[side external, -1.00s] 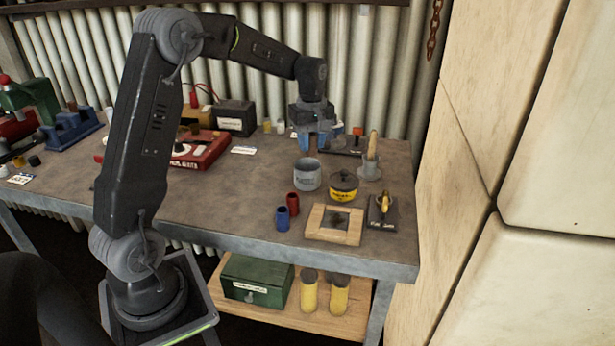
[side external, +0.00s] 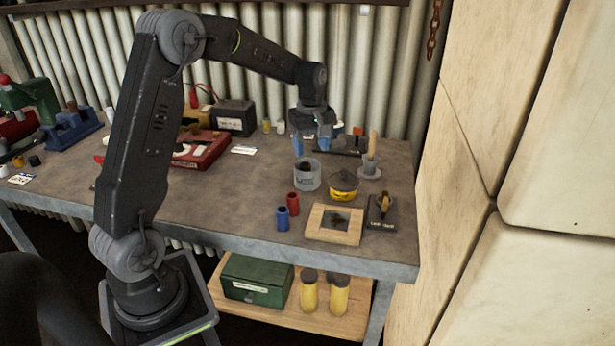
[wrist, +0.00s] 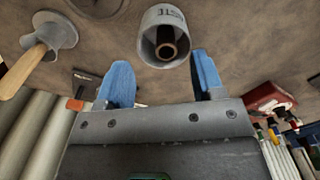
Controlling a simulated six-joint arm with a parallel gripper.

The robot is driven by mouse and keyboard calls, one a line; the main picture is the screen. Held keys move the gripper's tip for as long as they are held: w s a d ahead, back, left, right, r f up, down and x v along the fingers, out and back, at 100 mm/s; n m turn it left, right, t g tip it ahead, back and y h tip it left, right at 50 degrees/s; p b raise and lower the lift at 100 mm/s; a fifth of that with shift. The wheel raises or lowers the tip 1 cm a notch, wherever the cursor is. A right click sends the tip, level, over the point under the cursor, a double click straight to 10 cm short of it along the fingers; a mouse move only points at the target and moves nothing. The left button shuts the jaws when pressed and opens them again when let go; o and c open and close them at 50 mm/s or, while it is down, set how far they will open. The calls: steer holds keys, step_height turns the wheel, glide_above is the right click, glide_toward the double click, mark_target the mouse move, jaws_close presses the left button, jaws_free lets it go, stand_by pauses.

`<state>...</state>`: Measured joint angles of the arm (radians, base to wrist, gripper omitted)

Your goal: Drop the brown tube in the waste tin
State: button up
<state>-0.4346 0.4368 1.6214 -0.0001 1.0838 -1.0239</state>
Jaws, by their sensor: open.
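The waste tin (side external: 307,180), a light grey open can, stands on the bench; it also shows in the wrist view (wrist: 150,25). The brown tube (wrist: 167,50) is inside it, its hollow end facing the wrist camera. In the side view only a dark bit of the tube (side external: 306,167) shows at the tin's mouth. My gripper (side external: 311,147) is above and just behind the tin, with its blue fingers apart. In the wrist view the gripper (wrist: 162,75) has nothing between its fingers.
A yellow tin with a dark lid (side external: 343,187) stands close right of the waste tin. A red tube (side external: 292,204), a blue tube (side external: 282,218) and a wooden frame (side external: 334,224) are in front.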

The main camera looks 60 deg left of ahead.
step_height(320, 180, up, 14)
stand_by(0.5)
steer(key=s+d+r+m+t, duration=0.25)
steer(key=s+d+m, duration=0.55)
steer(key=s+d, duration=0.4)
steer(key=s+d+f+m+t, duration=0.3)
steer(key=s+d+f+m, duration=0.4)
steer(key=s, duration=0.4)
steer(key=shift+d+f+m, duration=0.2)
steer(key=shift+d+m, duration=0.15)
steer(key=shift+m, duration=0.55)
